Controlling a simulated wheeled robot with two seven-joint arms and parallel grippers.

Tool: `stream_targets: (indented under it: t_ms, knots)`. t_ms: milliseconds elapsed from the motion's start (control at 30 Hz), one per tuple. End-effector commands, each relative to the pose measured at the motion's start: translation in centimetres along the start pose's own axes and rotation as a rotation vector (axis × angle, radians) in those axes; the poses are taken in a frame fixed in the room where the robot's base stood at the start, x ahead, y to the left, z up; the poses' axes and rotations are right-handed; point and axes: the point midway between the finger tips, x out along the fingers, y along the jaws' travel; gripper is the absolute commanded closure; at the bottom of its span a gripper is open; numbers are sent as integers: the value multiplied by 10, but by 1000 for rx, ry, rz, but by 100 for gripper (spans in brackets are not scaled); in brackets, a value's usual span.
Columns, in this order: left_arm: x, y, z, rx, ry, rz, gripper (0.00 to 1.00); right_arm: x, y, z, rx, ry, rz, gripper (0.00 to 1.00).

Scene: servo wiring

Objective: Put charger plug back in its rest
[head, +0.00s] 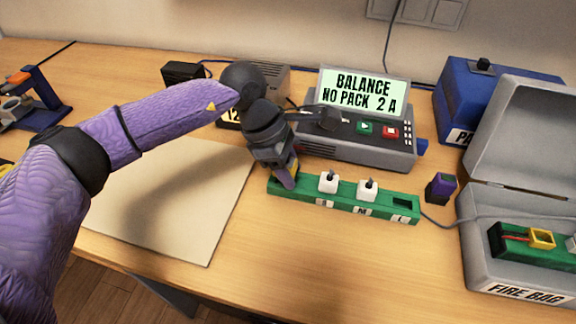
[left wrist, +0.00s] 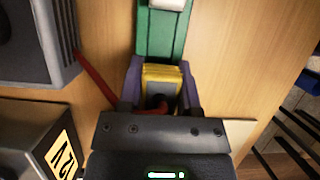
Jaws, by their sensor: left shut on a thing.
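The yellow charger plug (left wrist: 161,77) is between the purple fingers of my left gripper (left wrist: 161,92) in the left wrist view, with a red lead running off to the left. In the head view my left gripper (head: 286,178) points down at the left end of a green holder strip (head: 342,205); only a sliver of yellow shows beside it. The strip (left wrist: 157,32) also shows in the left wrist view, just beyond the plug. The gripper hides the strip's left end, so I cannot tell whether the plug is seated in it. My right gripper is not in view.
Two white connectors (head: 328,183) stand in the strip, with a dark empty slot at its right end. Behind is the grey charger (head: 350,145) reading "BALANCE NO PACK 2 A". A purple-and-black block (head: 441,187) and an open grey fire bag box (head: 470,245) stand right. A pale mat (head: 165,205) lies left.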

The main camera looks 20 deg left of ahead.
Motion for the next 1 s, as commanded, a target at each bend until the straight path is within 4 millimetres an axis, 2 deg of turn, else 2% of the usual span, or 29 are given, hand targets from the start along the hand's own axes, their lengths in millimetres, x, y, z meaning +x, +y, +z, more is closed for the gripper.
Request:
stream_targets:
  t_ms: [33,600,1000]
  knots:
    - [5,0,-2,-1,0,-2,100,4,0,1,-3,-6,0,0]
    - [6,0,-2,-1,0,-2,100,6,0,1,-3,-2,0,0]
    - [16,0,-6,-1,-1,-3,100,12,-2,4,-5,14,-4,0]
